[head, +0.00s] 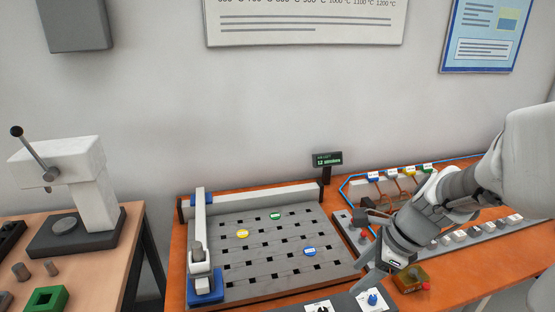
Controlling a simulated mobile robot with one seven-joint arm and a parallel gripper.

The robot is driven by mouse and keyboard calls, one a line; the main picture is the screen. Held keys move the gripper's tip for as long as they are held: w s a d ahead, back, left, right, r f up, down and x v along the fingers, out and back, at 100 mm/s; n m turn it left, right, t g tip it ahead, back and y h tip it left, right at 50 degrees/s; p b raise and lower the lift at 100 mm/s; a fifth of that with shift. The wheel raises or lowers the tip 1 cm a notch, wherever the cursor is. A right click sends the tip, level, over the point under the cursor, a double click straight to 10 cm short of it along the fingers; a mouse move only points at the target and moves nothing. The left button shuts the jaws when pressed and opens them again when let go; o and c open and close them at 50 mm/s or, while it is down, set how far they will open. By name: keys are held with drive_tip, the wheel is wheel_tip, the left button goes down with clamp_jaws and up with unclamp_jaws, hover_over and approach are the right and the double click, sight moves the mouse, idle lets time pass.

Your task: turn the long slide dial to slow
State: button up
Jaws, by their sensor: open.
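A grey control panel (345,303) sits at the front edge of the orange bench, partly cut off by the picture's bottom. It carries a black dial (322,308) on a white plate and a blue dial (372,299) on another white plate. The labels are too small to read, so I cannot tell which one is the long slide dial or where its pointer stands. My gripper (366,278) reaches in from the right, pointing down and left, just above and behind the blue dial. It is open with nothing visible in it. Its fingers are partly hidden by the wrist.
A slotted grey plate (270,262) with green, yellow and blue discs lies left of my gripper. An amber box with a red button (412,278) stands close to its right. A small display (327,159) stands behind. A press (85,195) stands on the left table.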

wheel_tip(320, 180, down, 2)
drive_tip(key=d+m, duration=0.1)
drive_tip(key=m, duration=0.1)
drive_tip(key=b, duration=0.6)
approach(323, 311)
drive_tip(key=shift+m, duration=0.3)
drive_tip(key=x, duration=0.8)
drive_tip(key=shift+f, duration=0.3)
clamp_jaws()
